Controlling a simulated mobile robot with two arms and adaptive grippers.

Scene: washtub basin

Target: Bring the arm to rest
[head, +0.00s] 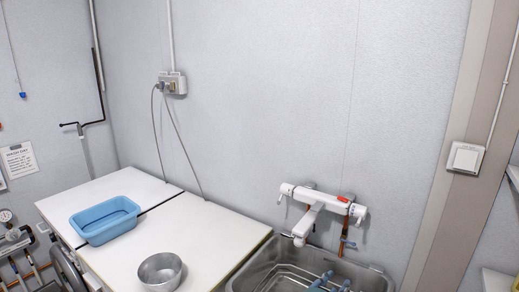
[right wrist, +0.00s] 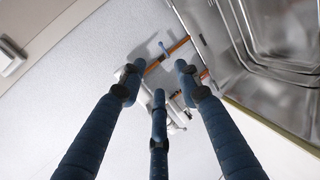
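My right gripper (head: 329,281) shows at the bottom of the head view, with its blue fingertips in front of the metal washtub basin (head: 257,262). In the right wrist view the same gripper (right wrist: 158,88) has its three dark blue fingers spread apart, with nothing between them. Whether the fingertips are inside the basin or above it, I cannot tell. The rest of the right arm is out of the head view. My left gripper is in neither view.
A white mixer tap (head: 318,200) is on the wall over the basin, with copper pipes and a blue handle (head: 347,243) below. Left of the basin, white worktops (head: 205,232) carry a blue tub (head: 104,231) and a metal bowl (head: 160,271). Bare worktop surrounds both.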

